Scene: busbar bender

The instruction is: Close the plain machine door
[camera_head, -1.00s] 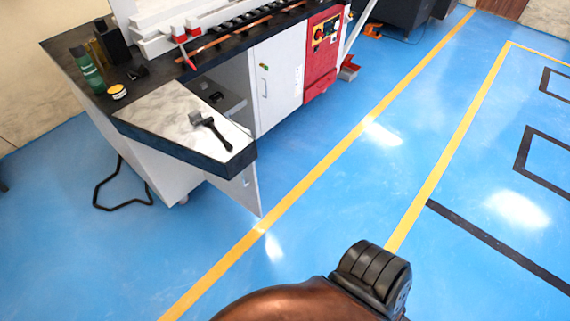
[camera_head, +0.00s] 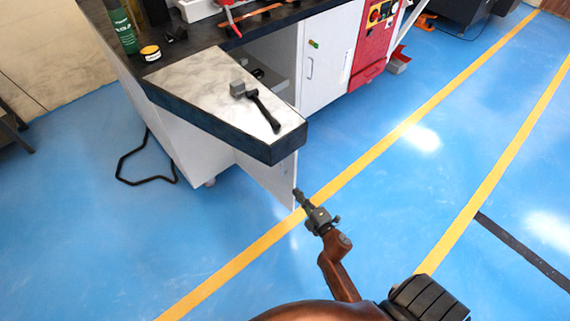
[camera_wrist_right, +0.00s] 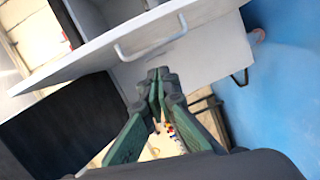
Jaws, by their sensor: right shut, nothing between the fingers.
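The plain white machine door (camera_head: 268,180) stands swung open below the front corner of the countertop, with its free edge towards me. Part of it is hidden under the counter. My right gripper (camera_head: 297,194) is shut and empty, its tips at the door's free lower edge in the head view; I cannot tell whether they touch. In the right wrist view, the shut fingertips (camera_wrist_right: 158,75) are just below a bar handle (camera_wrist_right: 150,35) on a white panel (camera_wrist_right: 205,60). My left gripper is not in view.
The countertop (camera_head: 200,75) overhangs the door and carries a hammer (camera_head: 256,104), a green bottle and a yellow tin. A second white door (camera_head: 325,65) with a handle is shut beside the red control panel (camera_head: 372,45). The blue floor in front is clear.

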